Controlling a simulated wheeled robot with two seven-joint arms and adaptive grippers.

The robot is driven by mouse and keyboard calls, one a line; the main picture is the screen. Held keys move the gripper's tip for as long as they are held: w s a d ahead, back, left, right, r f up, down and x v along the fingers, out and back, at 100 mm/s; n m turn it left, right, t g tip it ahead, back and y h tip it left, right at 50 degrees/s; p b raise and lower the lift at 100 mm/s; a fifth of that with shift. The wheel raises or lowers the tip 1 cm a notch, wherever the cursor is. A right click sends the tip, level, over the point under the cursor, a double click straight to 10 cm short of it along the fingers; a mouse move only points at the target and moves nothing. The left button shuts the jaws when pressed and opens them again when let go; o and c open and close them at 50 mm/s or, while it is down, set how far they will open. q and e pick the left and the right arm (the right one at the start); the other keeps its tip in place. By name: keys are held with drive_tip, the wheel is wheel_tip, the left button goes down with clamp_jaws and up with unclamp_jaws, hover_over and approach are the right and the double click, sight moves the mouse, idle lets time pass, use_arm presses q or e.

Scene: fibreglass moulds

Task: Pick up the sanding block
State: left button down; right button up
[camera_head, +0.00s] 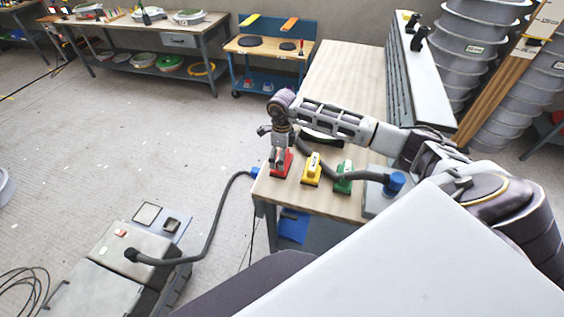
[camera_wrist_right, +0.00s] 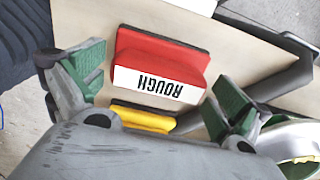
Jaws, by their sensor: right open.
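A red sanding block (camera_head: 284,167) sits at the near left corner of the wooden-topped table. In the right wrist view the red block (camera_wrist_right: 160,60) has a white face reading ROUGH, upside down in the picture. My right gripper (camera_wrist_right: 158,90) is open, with its green-padded fingers on either side of the red block and visible gaps to it. In the head view my right gripper (camera_head: 278,153) points down over the block and partly hides it. A yellow block (camera_head: 312,170) and a green block (camera_head: 343,178) stand to its right. My left gripper is not in view.
A dark hose arches behind the blocks to a blue fitting (camera_head: 394,184) at the table's right. Another hose runs from a grey box unit (camera_head: 120,250) on the floor to the table's left edge. The wooden table top (camera_head: 335,85) is clear farther back.

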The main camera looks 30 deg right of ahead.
drive_tip(key=c, duration=0.9)
drive_tip(key=shift+r, duration=0.15)
wheel_tip(320, 180, up, 10)
drive_tip(key=shift+f+b, duration=0.1)
drive_tip(key=shift+b, duration=0.9)
